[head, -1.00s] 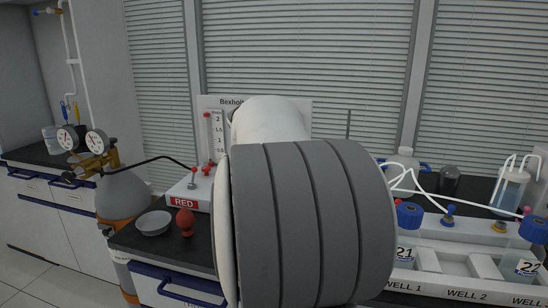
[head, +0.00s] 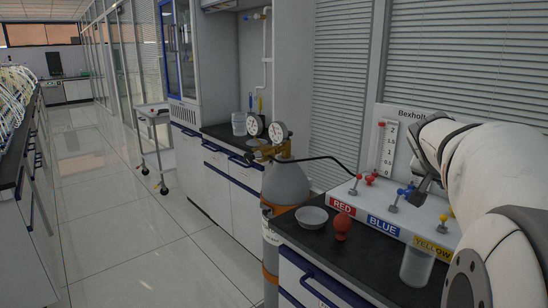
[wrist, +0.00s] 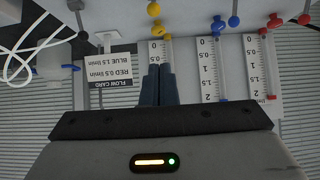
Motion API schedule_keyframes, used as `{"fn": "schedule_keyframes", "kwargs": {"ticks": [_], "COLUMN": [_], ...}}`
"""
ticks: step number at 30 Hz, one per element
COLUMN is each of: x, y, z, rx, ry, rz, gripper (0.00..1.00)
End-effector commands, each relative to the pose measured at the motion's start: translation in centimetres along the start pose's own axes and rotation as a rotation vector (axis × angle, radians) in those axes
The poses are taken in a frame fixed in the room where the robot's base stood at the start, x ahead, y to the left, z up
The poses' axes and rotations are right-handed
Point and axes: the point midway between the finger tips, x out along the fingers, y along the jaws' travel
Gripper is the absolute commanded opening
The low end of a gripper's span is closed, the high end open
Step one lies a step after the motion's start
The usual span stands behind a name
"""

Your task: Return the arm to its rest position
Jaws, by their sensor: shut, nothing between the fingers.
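My white arm reaches in from the right edge in the head view. My gripper (head: 421,196), small and dark there, points down in front of the flow panel (head: 408,122), close to the blue valve. In the wrist view my gripper (wrist: 159,84) shows its two dark fingers together, with nothing between them. The wrist picture is upside down; the fingers overlap the yellow-valve scale, beside the flow card (wrist: 110,70). I cannot tell whether they touch the panel.
A red bulb (head: 342,226) and a grey bowl (head: 311,217) stand on the dark bench. A gas cylinder (head: 286,184) with gauges stands left of it. A wheeled cart (head: 152,140) is farther back. The tiled floor (head: 125,215) at left is open.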

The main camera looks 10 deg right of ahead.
Motion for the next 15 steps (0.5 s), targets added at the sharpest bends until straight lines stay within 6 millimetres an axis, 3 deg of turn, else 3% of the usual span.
{"fn": "schedule_keyframes", "kwargs": {"ticks": [2,5,9,15], "x": [-1.9,-5.3,-11.4,-19.2], "y": [-1.2,-3.2,-5.5,-5.5], "z": [0.9,4.0,10.5,19.5], "rx": [-0.048,-0.16,-0.38,-0.676], "ry": [-0.039,-0.125,-0.28,-0.47], "rz": [-0.028,-0.091,-0.213,-0.392], "gripper": [0.0,0.0,0.0,0.0]}}
